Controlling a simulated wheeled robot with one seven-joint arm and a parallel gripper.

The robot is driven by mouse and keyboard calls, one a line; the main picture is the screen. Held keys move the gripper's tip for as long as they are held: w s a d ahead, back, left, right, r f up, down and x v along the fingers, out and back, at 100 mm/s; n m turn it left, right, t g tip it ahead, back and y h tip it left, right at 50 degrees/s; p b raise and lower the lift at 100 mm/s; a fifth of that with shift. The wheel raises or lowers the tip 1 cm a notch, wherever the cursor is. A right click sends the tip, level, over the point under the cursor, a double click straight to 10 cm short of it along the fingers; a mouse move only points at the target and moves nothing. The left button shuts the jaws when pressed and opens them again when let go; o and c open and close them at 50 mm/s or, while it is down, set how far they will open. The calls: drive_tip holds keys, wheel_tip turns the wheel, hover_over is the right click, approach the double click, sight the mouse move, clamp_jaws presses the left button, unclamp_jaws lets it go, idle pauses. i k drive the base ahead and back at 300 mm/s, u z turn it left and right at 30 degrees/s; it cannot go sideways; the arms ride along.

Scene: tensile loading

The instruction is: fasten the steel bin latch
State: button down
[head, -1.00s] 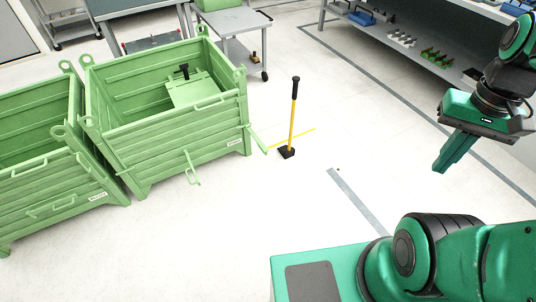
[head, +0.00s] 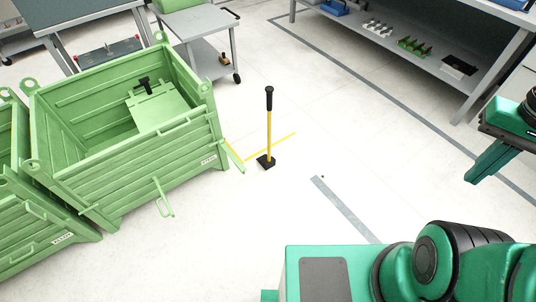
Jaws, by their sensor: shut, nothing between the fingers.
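The green steel bin (head: 130,182) stands at the left in the head view, with a small label (head: 209,160) that seems to read steel. A thin green loop handle (head: 163,198) sticks out from its front wall. A slim green bar (head: 234,156) juts out at its right front corner. I cannot tell for sure which of these two is the latch. My gripper (head: 476,178) is at the right edge, shut and empty, pointing down and left. It is far from the bin, and part of its wrist is cut off by the frame.
A yellow-handled tool (head: 268,128) with a black foot stands on the floor right of the bin. A second green bin (head: 35,235) adjoins at the left. A cart (head: 205,40) and a workbench (head: 420,45) stand behind. The floor between the bin and me is clear.

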sight(242, 169)
drive_tip(key=u, duration=0.05)
drive_tip(key=i, duration=1.2)
drive_tip(key=u, duration=0.65)
